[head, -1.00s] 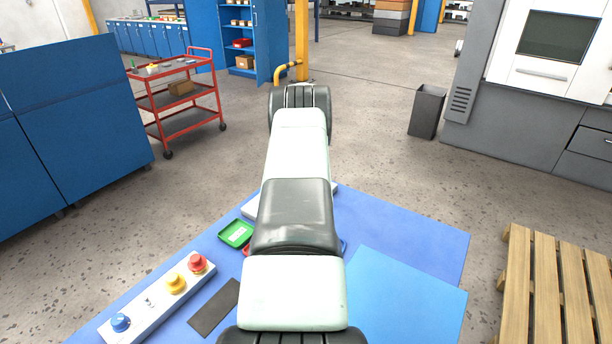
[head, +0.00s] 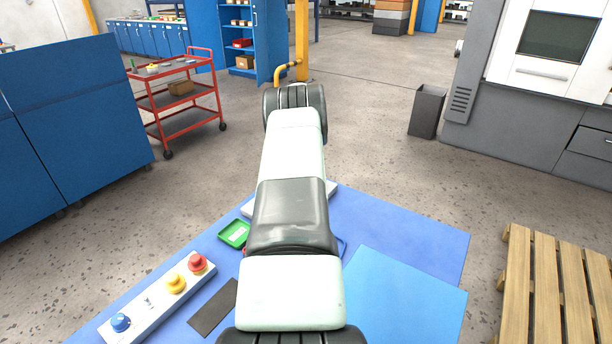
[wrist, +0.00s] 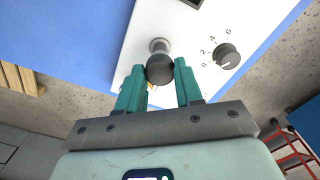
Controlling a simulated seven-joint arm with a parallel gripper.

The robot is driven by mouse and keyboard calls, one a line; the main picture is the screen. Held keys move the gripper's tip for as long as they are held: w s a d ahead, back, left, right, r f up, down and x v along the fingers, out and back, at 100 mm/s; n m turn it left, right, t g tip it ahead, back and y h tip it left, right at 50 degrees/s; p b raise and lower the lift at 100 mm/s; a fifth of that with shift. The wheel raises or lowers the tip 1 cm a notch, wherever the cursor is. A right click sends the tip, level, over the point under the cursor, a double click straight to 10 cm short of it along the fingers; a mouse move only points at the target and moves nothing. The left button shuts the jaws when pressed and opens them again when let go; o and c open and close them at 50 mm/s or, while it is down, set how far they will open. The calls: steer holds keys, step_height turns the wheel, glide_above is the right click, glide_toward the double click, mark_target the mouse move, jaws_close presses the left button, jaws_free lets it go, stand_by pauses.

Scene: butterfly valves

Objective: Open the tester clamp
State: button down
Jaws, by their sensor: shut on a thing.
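In the wrist view, my gripper (wrist: 159,72) has its two teal fingers on either side of a black ball knob (wrist: 160,69) and is shut on it. The knob sits on a short metal stem at the white tester housing (wrist: 138,58). A dark dial (wrist: 227,56) with numbers is on the same white face, to the right of the knob. In the head view, my arm hides the gripper, the knob and most of the tester; only bits of a white edge (head: 331,187) show beside the arm. The clamp's jaws cannot be made out.
A blue mat (head: 405,225) covers the worktop. A green tray (head: 234,234), a dark pad (head: 213,308) and a button box (head: 150,303) lie left of my arm. A lighter blue sheet (head: 410,300) lies to its right. A wooden pallet (head: 555,290) stands at the right.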

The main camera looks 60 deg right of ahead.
steer(key=m, duration=1.3)
steer(key=shift+m, duration=0.3)
stand_by(0.4)
steer(key=c, duration=0.7)
jaws_free()
steer(key=shift+c, duration=0.2)
step_height(320, 180, up, 11)
